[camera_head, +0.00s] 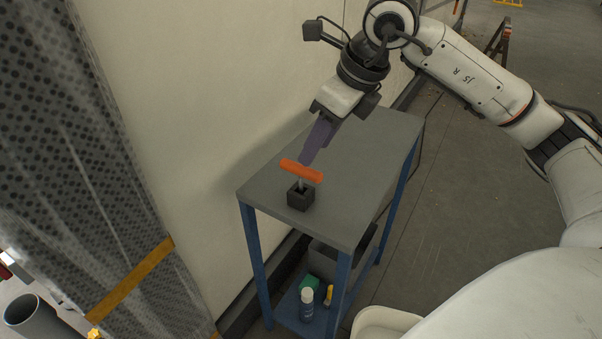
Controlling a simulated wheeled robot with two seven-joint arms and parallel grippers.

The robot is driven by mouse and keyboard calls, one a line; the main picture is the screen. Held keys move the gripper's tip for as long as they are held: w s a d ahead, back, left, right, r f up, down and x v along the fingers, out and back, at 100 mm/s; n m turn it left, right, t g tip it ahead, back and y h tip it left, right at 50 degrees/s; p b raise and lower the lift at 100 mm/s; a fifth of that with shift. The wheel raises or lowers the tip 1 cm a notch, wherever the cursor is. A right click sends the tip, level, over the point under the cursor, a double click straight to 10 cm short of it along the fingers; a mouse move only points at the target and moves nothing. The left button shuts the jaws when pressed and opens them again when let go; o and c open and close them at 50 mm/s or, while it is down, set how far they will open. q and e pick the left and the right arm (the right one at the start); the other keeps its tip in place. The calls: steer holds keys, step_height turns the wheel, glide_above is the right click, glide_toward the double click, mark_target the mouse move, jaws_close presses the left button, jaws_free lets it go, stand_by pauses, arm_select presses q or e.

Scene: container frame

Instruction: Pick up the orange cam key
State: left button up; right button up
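The orange cam key (302,171) has an orange bar handle lying crosswise on a short metal shaft. It stands upright in a small dark block (300,196) at the near left end of the grey table top (353,185). My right gripper (307,160) comes down from the upper right, its purple-grey fingers pointing at the handle. The fingertips are at or just behind the handle's far side in the picture. I cannot tell whether they touch it, and the gap between the fingers is not visible. My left gripper is not in view.
A pale wall (215,110) runs along the table's left side. A dotted panel (85,150) stands at far left. The table's lower shelf holds a grey bin (328,262), a spray can (307,304) and a green item (310,282). Open floor (460,180) lies to the right.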

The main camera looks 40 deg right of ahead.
mark_target(301, 175)
steer(key=x, duration=0.9)
steer(key=shift+a+f, duration=0.25)
steer(key=shift+f, duration=0.15)
steer(key=shift+c, duration=0.5)
jaws_close()
